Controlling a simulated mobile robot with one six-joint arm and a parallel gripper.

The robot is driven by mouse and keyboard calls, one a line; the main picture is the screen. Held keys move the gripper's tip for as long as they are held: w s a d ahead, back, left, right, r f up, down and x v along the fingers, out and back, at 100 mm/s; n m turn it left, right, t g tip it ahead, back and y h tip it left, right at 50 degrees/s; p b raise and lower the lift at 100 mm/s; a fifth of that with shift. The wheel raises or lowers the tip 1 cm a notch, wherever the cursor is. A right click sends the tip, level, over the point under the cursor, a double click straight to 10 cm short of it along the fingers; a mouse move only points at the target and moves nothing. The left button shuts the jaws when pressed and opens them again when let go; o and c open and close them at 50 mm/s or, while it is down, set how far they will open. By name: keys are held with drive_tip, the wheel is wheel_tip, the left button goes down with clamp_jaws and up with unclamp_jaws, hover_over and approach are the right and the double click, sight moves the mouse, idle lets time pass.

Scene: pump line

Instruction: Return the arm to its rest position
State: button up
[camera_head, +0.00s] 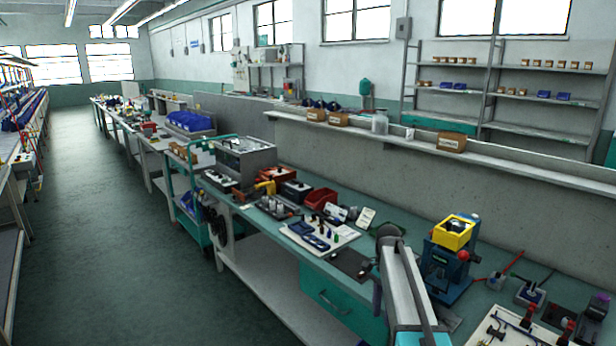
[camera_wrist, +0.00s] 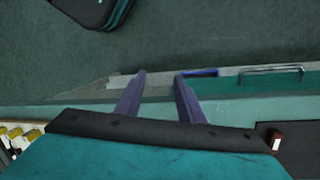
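My arm (camera_head: 405,285) reaches up in the lower right of the head view, by the front edge of the workbench (camera_head: 290,262). In the wrist view my gripper (camera_wrist: 161,80) shows two purple fingers with a clear gap between them, so it is open and empty. The fingers point out over the bench's front edge, with the dark green floor (camera_wrist: 200,40) beyond. In the head view the gripper is mostly hidden by the arm.
A blue press with a yellow tray (camera_head: 453,234) stands right of my arm. A drawer (camera_head: 340,303) is below the bench edge. The aisle floor (camera_head: 110,250) is clear.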

drive_tip(key=s+a+f+n+g, duration=0.1)
drive_tip(key=s+a+f+g, duration=0.1)
drive_tip(key=s+f, duration=1)
drive_tip(key=s+a+f+n+g, duration=0.1)
drive_tip(key=s+a+f, duration=0.2)
drive_tip(key=s+f, duration=0.9)
drive_tip(key=s+f+n, duration=0.5)
drive_tip(key=s+f, duration=0.1)
drive_tip(key=s, duration=0.5)
drive_tip(key=s+a+f+n, duration=0.1)
drive_tip(key=s+f+n, duration=0.5)
drive_tip(key=s, duration=0.4)
drive_tip(key=shift+s+f, duration=0.4)
drive_tip(key=shift+f, duration=0.05)
